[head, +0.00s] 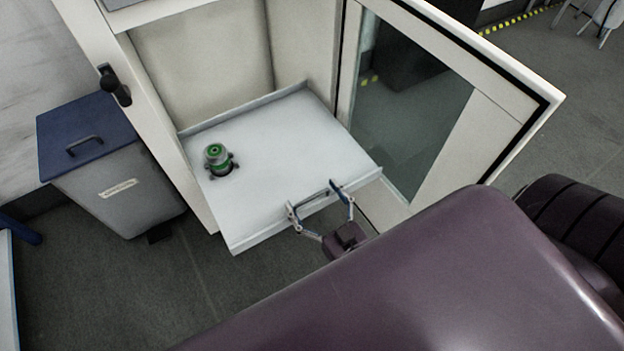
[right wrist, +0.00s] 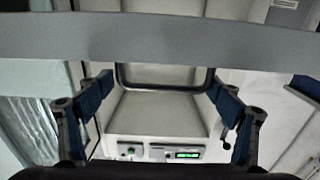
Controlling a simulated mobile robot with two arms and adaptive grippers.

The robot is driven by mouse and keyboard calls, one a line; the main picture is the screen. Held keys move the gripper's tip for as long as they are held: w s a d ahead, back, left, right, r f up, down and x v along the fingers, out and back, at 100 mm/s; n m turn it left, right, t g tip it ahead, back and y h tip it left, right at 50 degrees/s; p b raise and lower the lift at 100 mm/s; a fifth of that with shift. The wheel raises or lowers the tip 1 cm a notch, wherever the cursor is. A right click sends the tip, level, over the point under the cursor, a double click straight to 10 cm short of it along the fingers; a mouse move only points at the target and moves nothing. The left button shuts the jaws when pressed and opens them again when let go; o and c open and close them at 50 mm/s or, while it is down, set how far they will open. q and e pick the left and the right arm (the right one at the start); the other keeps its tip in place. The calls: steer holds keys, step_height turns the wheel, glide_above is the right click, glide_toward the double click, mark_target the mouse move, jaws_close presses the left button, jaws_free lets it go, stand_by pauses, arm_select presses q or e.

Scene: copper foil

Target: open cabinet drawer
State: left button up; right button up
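A white cabinet (head: 88,20) stands with its glass door (head: 415,110) swung open to the right. Its flat white drawer (head: 275,150) is pulled out of the opening, with a low lip around it. My right gripper (head: 314,197) is at the drawer's front edge, its fingers spread wide apart along the lip. I cannot tell whether the fingers touch the lip. My left gripper is not in view.
A small green-topped device (head: 216,158) stands on the left part of the drawer. A grey bin with a blue lid (head: 85,140) is left of the cabinet. The open door blocks the right side. Dark floor (head: 140,285) is free in front.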

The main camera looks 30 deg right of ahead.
steer(key=shift+s, duration=0.1)
steer(key=s, duration=1.2)
steer(key=shift+d, duration=0.2)
steer(key=shift+w, duration=0.15)
